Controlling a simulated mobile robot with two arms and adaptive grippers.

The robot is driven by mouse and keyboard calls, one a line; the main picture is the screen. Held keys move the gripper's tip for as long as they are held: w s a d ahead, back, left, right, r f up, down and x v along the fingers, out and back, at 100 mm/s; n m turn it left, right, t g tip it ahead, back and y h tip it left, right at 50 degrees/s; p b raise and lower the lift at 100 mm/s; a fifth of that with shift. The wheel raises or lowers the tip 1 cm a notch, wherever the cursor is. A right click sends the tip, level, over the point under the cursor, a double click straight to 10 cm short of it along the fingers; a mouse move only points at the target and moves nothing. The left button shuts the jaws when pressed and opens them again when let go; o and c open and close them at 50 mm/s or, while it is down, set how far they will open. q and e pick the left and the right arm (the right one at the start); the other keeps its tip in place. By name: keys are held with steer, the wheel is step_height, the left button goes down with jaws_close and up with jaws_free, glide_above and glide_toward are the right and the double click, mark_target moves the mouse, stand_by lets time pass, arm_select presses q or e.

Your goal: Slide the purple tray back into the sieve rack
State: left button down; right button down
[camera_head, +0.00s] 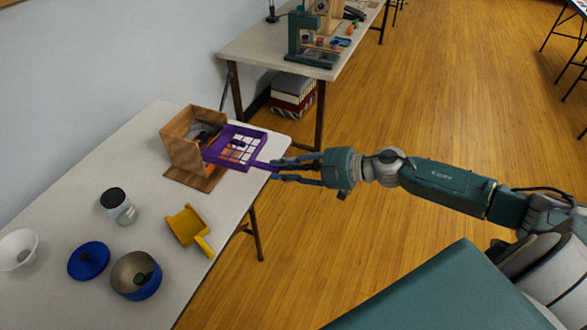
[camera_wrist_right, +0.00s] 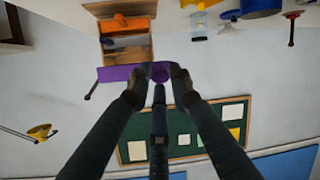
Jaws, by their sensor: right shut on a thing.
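The sieve rack (camera_head: 181,142) is a brown wooden box on the near table, with its open side facing right. The purple tray (camera_head: 262,137) sticks out of the rack's open side, its inner end at the rack. It has a grid of pale squares inside and a handle at its right end. My right gripper (camera_head: 274,171) is shut on that handle. In the right wrist view, the purple tray (camera_wrist_right: 117,73) lies in front of the rack (camera_wrist_right: 127,27), with the fingers (camera_wrist_right: 162,76) around its handle. My left gripper is not in view.
A second table (camera_head: 258,42) with equipment stands behind. Open floor lies to the right.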

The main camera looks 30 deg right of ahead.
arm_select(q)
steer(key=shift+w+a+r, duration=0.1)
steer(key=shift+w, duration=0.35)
arm_select(e)
steer(key=shift+m+t+h, duration=0.3)
steer(key=w+f, duration=0.1)
steer(key=w, duration=0.1)
steer(key=w+d+f, duration=0.1)
steer(key=shift+w+f, duration=0.2)
steer(key=shift+w, duration=0.2)
arm_select(q)
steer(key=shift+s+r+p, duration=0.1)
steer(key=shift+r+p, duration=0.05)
steer(key=shift+p, duration=0.15)
arm_select(e)
steer(key=shift+w, duration=0.1)
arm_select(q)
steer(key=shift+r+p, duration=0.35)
arm_select(e)
steer(key=shift+w+a, duration=0.3)
steer(key=shift+a, duration=0.05)
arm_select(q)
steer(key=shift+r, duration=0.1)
